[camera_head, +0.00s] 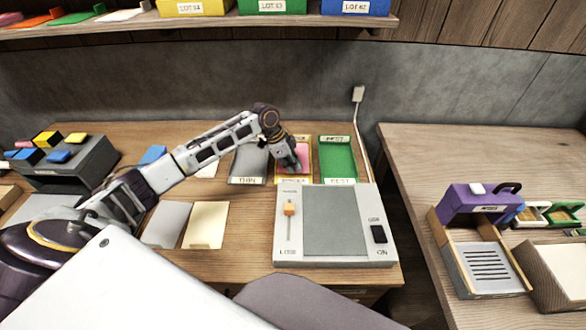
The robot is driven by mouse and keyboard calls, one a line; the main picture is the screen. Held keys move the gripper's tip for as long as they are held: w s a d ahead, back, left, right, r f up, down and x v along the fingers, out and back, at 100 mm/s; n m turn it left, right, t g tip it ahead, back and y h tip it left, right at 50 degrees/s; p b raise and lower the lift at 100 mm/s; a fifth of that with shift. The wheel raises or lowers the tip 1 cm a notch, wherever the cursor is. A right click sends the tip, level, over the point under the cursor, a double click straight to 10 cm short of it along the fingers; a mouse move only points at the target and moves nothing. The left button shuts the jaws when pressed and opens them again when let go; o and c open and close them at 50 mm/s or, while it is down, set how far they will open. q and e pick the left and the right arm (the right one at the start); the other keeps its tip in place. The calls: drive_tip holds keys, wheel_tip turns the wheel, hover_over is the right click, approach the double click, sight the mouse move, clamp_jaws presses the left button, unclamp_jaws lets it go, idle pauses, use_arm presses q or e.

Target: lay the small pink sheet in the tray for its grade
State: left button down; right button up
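The small pink sheet (284,161) shows inside the yellow-rimmed tray (279,179), the middle one of three trays at the back of the desk. My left arm reaches in from the left, and its gripper (292,167) is over this tray, at the sheet. The fingers are small and dark here, so I cannot tell whether they grip the sheet or only touch it. The grey tray labelled THIN (247,181) is to the left and a green tray (338,157) is to the right. The middle tray's label is hard to read. My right gripper is not in view.
A grey device (335,222) with an orange slider stands in front of the trays. Loose sheets (206,225) lie to its left. A dark stand with coloured blocks (70,158) is at far left. A separate right-hand table holds a purple item (478,204). A shelf is above.

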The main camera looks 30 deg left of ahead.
use_arm(q)
drive_tip(key=shift+f, duration=0.65)
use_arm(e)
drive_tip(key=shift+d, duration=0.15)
use_arm(q)
drive_tip(key=shift+f, duration=0.1)
drive_tip(key=c, duration=1.6)
unclamp_jaws()
drive_tip(key=shift+c, duration=0.2)
drive_tip(key=v, duration=1.2)
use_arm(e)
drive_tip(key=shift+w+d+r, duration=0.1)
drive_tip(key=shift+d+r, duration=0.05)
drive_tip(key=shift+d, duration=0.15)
use_arm(q)
drive_tip(key=shift+r, duration=0.2)
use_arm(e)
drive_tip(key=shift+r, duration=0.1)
use_arm(q)
wheel_tip(320, 180, up, 9)
drive_tip(key=p, duration=0.9)
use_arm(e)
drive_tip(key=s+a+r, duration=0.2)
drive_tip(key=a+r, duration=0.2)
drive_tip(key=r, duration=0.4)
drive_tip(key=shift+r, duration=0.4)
